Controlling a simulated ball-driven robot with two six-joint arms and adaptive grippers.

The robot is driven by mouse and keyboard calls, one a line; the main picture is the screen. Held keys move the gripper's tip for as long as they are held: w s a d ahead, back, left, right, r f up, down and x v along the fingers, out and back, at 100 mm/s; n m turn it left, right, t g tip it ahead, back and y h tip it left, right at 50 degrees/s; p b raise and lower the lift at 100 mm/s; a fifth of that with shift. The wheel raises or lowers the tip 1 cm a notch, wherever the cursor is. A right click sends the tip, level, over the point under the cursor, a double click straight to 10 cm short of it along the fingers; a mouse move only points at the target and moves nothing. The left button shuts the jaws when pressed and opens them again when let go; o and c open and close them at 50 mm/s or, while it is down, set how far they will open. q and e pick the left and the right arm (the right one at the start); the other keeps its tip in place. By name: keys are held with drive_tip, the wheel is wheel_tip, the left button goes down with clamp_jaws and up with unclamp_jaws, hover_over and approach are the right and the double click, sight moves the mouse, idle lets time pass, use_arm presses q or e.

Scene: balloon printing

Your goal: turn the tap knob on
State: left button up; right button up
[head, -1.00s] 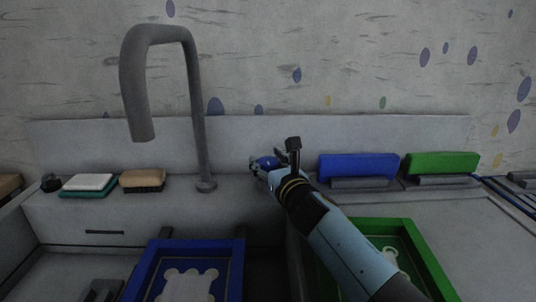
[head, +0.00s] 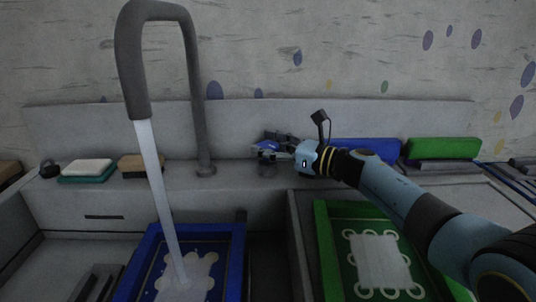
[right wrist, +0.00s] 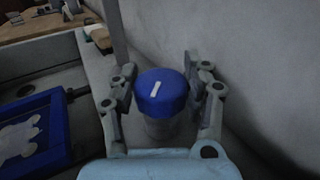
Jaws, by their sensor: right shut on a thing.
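The tap knob has a blue cap with a white mark, seen in the right wrist view (right wrist: 165,98), on a grey round base. It stands on the sink ledge right of the tap (head: 203,120). In the head view the knob (head: 267,168) is partly hidden by my right gripper (head: 268,149). That gripper is shut on the knob, with one finger on each side of the cap. A stream of water (head: 158,190) runs from the tap's grey spout. My left gripper is not in view.
The water falls on a blue-framed screen (head: 235,265) in the sink. A green-framed screen (head: 325,240) lies right of it, below my right arm. A sponge (head: 88,168) and a brush (head: 130,165) lie left of the tap. A green squeegee (head: 442,148) lies at right.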

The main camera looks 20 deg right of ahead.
sight(268, 144)
drive_tip(key=shift+r, duration=0.1)
idle(0.3)
drive_tip(key=o, duration=1.2)
wheel_tip(268, 144, up, 10)
drive_tip(key=shift+f, duration=0.1)
